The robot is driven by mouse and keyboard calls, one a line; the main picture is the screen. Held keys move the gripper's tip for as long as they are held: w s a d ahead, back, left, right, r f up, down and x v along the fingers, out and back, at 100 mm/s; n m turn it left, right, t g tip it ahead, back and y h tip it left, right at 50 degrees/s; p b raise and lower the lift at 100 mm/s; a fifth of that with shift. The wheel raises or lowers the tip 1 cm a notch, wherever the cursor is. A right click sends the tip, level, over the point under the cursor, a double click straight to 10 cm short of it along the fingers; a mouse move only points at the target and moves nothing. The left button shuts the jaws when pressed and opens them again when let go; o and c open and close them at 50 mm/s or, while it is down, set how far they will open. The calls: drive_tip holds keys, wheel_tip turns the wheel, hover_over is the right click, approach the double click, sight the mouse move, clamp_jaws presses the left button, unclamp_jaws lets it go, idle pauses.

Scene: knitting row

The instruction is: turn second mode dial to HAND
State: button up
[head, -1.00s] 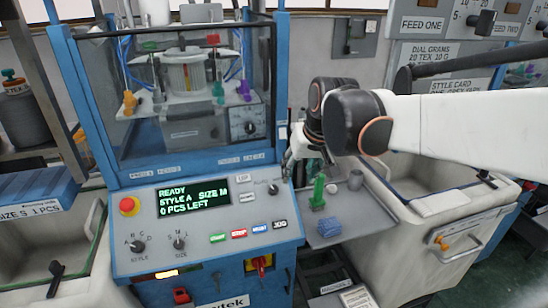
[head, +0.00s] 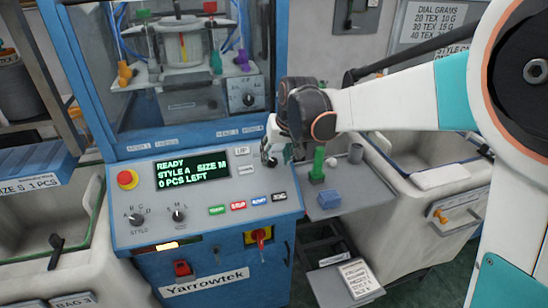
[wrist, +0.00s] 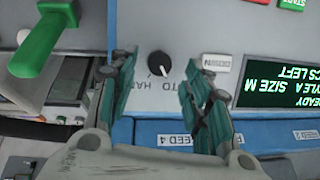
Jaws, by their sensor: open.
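The mode dial (wrist: 159,63) is a round black knob with a white pointer on the grey control panel (head: 160,205). In the wrist view, which shows the panel upside down, the pointer aims down and slightly right. Lettering beneath it, partly hidden by the fingers, includes HAN and TO. My gripper (wrist: 158,72) is open, with one green-padded finger on each side of the dial; I cannot tell whether either touches it. In the head view my gripper (head: 273,153) is at the panel's upper right corner and largely hides the dial.
The red emergency button (head: 128,179), lit display (head: 193,172) and several push buttons share the panel. A blue-framed glazed guard (head: 180,75) rises behind it.

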sight(273, 162)
drive_tip(key=shift+b+x, duration=0.35)
drive_tip(key=shift+x, duration=1.25)
drive_tip(key=c, duration=1.1)
drive_tip(key=shift+o, duration=0.2)
drive_tip(key=shift+r+m, duration=0.1)
drive_tip(key=shift+m, duration=0.2)
drive_tip(key=m+y, duration=0.1)
drive_tip(key=m, duration=0.1)
drive_tip(key=m+p, duration=0.1)
drive_tip(key=m, duration=0.2)
drive_tip(key=shift+d+t+y+p, duration=0.1)
drive_tip(key=shift+t+y+p, duration=0.2)
drive_tip(key=shift+y, duration=0.1)
drive_tip(key=m+y, duration=0.1)
drive_tip(key=m, duration=0.4)
drive_tip(key=shift+t, duration=0.4)
drive_tip(key=shift+s+m, duration=0.1)
drive_tip(key=shift+m, duration=0.3)
